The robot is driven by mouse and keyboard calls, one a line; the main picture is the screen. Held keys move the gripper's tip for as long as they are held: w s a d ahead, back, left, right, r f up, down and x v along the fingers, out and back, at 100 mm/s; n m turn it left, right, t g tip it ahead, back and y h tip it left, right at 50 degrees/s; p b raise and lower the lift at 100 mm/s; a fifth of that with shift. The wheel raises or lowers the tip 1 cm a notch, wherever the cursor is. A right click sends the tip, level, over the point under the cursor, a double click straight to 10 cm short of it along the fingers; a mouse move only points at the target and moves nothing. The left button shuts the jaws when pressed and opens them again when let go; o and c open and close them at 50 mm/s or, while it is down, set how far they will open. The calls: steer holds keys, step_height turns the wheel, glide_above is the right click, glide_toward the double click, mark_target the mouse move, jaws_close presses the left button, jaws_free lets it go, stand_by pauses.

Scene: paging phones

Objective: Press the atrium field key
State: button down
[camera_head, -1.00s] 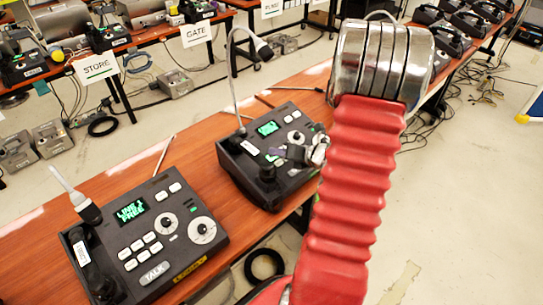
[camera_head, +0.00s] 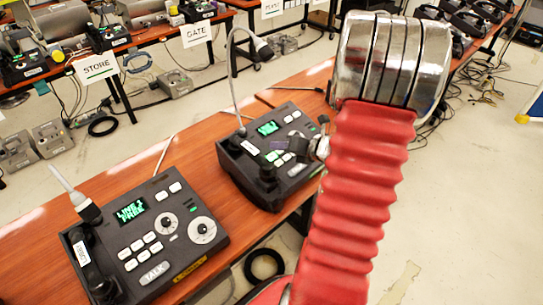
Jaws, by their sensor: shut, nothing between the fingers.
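Two dark paging phones stand on a wooden table. The near phone (camera_head: 150,232) has a green display (camera_head: 131,210) reading "LINE 1 FREE", white keys (camera_head: 140,250), two dials, a TALK key (camera_head: 154,274) and a handset on its left side. The far phone (camera_head: 240,165) has a lit display (camera_head: 268,128) too small to read and a gooseneck microphone (camera_head: 240,85). My gripper (camera_head: 280,147) is shut and empty, over the far phone's key area, hiding some of its keys. I cannot tell whether it touches a key. I cannot read any key as atrium.
My red arm covers the right part of the table. Tables behind hold more phones, with STORE (camera_head: 98,68) and GATE (camera_head: 197,34) signs. Cables and grey boxes (camera_head: 175,83) lie on the floor. Bare tabletop (camera_head: 195,150) shows between the two phones.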

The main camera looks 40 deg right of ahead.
steer(key=r, duration=0.3)
steer(key=shift+s, duration=0.4)
steer(key=s+a+r+n+g+y, duration=0.1)
steer(key=a+r+n+g+y, duration=0.2)
steer(key=a+n, duration=0.85)
steer(key=s+a+r+n+g+y, duration=0.1)
steer(key=s+a+r+n+g, duration=0.3)
steer(key=a+n, duration=0.75)
steer(key=s+a+r+n+h, duration=0.2)
steer(key=s+a+r+n, duration=0.1)
steer(key=n, duration=0.7)
steer(key=s+a+r+n+h, duration=0.3)
steer(key=s+a+n, duration=0.3)
steer(key=n, duration=0.4)
steer(key=shift+s+r, duration=0.15)
steer(key=shift+r, duration=0.35)
steer(key=shift+d, duration=0.1)
